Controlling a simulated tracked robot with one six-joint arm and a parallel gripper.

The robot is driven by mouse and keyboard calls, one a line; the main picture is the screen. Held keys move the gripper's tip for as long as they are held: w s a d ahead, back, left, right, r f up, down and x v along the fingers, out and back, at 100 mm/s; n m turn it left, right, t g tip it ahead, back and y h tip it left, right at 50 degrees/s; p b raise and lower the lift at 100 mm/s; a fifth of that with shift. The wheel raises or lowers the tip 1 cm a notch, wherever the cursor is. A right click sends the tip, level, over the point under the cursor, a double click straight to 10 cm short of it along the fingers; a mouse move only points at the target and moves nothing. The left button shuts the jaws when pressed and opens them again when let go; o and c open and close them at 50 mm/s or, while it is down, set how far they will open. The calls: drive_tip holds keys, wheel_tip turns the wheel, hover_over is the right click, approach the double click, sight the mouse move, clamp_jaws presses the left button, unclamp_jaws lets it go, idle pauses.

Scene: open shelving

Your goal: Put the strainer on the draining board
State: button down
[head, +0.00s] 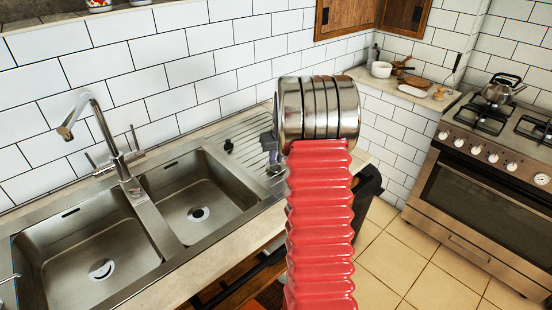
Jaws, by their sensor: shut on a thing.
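The draining board (243,132) is the ribbed steel surface to the right of the double sink. My red ribbed arm and its metal end block the middle of the head view and cover the board's right part. My gripper is hidden behind them. I cannot make out the strainer. A small dark grey piece (268,141) and a purplish shiny bit (274,162) show just left of my arm, over the board. I cannot tell what they belong to.
A small black object (229,146) lies on the draining board's left part. The two basins (195,205) look empty, and a tall tap (90,110) stands behind them. A black object (370,182) shows right of my arm. The stove (490,190) stands at right. Tiled floor (400,260) is clear.

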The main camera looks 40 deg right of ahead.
drive_tip(key=shift+f, duration=0.1)
drive_tip(key=c, duration=1.7)
unclamp_jaws()
drive_tip(key=shift+c, duration=0.2)
drive_tip(key=v, duration=1.2)
